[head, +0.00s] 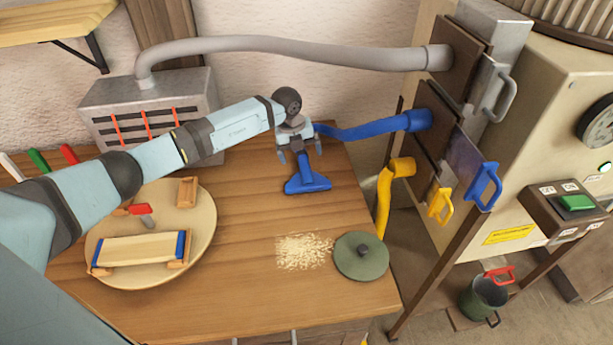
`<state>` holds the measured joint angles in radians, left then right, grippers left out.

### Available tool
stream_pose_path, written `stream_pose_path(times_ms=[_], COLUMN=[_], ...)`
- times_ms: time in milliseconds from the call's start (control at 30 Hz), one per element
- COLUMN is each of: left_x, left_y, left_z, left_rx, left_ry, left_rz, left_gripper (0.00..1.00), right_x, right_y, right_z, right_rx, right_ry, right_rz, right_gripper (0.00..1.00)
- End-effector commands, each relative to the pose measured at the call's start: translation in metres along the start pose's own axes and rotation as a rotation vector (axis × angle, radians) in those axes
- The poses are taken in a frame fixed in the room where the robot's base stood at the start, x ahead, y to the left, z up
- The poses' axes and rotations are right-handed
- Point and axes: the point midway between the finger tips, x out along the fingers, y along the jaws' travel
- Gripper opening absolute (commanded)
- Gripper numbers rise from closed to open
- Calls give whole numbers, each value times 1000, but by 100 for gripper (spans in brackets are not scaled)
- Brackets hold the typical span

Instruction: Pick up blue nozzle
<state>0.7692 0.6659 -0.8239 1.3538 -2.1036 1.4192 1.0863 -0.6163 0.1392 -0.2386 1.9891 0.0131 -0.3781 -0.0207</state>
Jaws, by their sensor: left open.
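The blue nozzle (308,180) stands on the wooden table near its far right part, with its wide flat foot toward me. A blue hose (365,130) runs from behind my gripper to a blue port on the machine at the right. My left gripper (301,152) points down over the nozzle's upper part, with its two fingers apart on either side of the neck. I cannot tell whether the fingers touch it. The gripper hides the top of the nozzle and its joint with the hose. My right gripper is not in view.
A round board (205,235) with a clamped lath lies at the left. Sawdust (303,252) and a green round lid (361,256) lie at the front right. A grey box (150,105) with a grey hose stands behind. A yellow hose (384,200) hangs past the table's right edge.

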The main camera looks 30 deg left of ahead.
Motion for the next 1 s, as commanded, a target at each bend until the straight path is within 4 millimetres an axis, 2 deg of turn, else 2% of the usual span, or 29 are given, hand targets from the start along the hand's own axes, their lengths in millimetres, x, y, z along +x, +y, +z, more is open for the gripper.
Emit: stream_pose_path(times_ms=[400, 667, 767, 1000], left_x=[49, 54, 53, 53], left_y=[2, 3, 3, 2], left_z=[-2, -1, -1, -1], left_rx=[0, 1, 1, 1], left_ry=[2, 0, 0, 1], left_rz=[-1, -1, -1, -1], left_gripper=[95, 95, 77, 22], right_x=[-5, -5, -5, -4], right_y=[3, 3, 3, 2], right_z=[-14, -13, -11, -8], right_rx=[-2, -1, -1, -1], right_ry=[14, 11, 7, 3], right_rz=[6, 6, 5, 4], right_gripper=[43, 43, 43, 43])
